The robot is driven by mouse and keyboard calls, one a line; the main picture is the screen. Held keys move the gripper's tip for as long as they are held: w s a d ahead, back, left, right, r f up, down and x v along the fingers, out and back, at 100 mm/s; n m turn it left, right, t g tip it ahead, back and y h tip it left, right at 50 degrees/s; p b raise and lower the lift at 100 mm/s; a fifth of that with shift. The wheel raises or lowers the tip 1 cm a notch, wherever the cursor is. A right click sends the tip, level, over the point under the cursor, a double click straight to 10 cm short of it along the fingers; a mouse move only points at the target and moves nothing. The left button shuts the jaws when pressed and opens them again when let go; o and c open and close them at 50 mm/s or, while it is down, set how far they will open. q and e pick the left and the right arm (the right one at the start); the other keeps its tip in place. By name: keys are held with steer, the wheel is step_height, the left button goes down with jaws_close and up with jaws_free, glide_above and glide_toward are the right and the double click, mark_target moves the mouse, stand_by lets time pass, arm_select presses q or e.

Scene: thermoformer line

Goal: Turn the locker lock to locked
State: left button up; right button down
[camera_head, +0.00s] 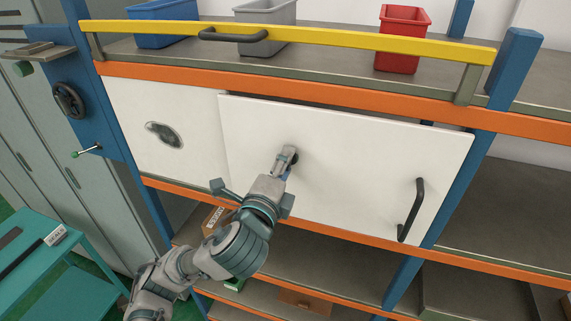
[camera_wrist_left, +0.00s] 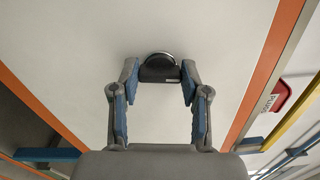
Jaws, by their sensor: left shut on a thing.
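The locker lock (camera_head: 294,156) is a small dark knob on the white locker door (camera_head: 350,160), near the middle of the door in the head view. In the left wrist view the lock (camera_wrist_left: 160,70) shows as a black turn piece with a rounded metal rim behind it. My left gripper (camera_head: 285,163) is at the lock, and its two fingers (camera_wrist_left: 159,76) stand on either side of the black piece, shut on it. In the head view the gripper hides part of the lock. I cannot read any lock marking. My right gripper is in neither view.
A black handle (camera_head: 411,210) stands out at the door's right side. A white panel with an oval metal plate (camera_head: 164,135) is on the left. A yellow rail (camera_head: 330,39) runs above, with blue, grey and red bins (camera_head: 403,38) behind it. A teal table (camera_head: 50,265) stands lower left.

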arm_select(q)
steer(key=shift+d+f+n, duration=0.15)
steer(key=shift+f+n, duration=0.25)
steer(key=shift+n, duration=0.4)
steer(key=o, duration=1.1)
steer(key=shift+o, duration=0.2)
steer(key=shift+s+a+r, duration=0.1)
steer(key=shift+a+r, duration=0.1)
steer(key=v, duration=0.7)
steer(key=shift+s, duration=0.15)
